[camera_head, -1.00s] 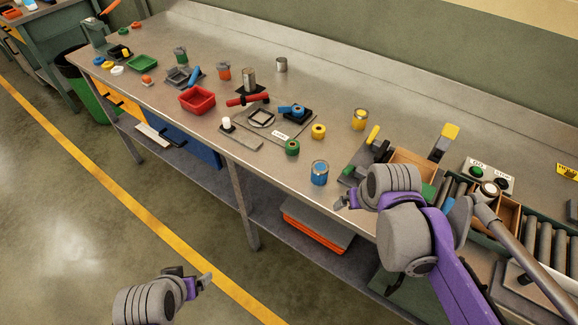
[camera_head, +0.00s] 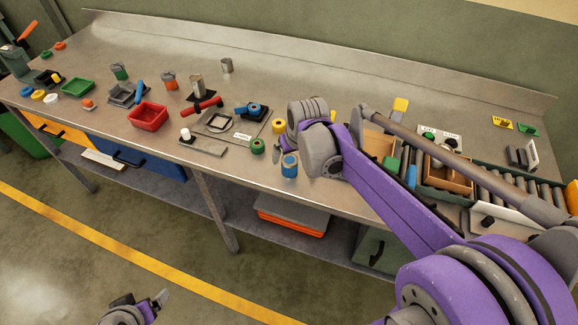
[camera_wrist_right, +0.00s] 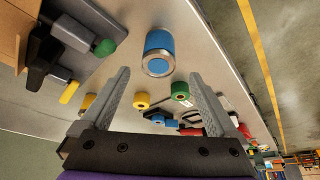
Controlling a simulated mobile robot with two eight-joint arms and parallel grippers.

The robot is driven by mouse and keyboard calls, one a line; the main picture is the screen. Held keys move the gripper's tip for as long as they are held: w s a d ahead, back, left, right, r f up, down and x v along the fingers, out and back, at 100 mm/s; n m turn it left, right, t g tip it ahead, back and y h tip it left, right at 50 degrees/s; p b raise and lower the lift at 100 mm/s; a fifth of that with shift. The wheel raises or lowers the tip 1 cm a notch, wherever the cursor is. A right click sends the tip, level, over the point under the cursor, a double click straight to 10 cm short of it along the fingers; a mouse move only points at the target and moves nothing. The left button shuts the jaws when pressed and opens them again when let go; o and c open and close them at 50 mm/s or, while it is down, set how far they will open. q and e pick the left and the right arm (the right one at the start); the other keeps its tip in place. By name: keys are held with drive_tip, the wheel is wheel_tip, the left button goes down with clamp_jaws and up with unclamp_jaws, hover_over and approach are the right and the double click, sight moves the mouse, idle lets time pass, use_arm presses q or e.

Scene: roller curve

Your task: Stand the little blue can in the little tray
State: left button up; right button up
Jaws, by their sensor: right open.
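The little blue can (camera_head: 289,166) stands upright near the front edge of the workbench. It also shows in the right wrist view (camera_wrist_right: 159,46), ahead of my fingers and roughly between their lines. My right gripper (camera_head: 278,147) is close beside the can, open and empty; both spread fingers show in the wrist view (camera_wrist_right: 160,78). I cannot tell whether a finger touches the can. Small trays stand to the left: a red one (camera_head: 148,118), a green one (camera_head: 79,88) and a grey one (camera_head: 122,98). My left gripper (camera_head: 160,298) is low, off the bench, at the bottom.
A green roll (camera_head: 257,146) and a yellow roll (camera_head: 278,126) lie just left of the can. A grey plate (camera_head: 203,146) with a white piece lies further left. A roller conveyor (camera_head: 492,183) with a wooden box (camera_head: 447,180) is at the right, partly behind my right arm.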

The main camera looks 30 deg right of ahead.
sight(290, 160)
drive_tip(key=x, duration=0.5)
drive_tip(key=shift+s+d, duration=0.1)
drive_tip(key=shift+s, duration=0.05)
clamp_jaws()
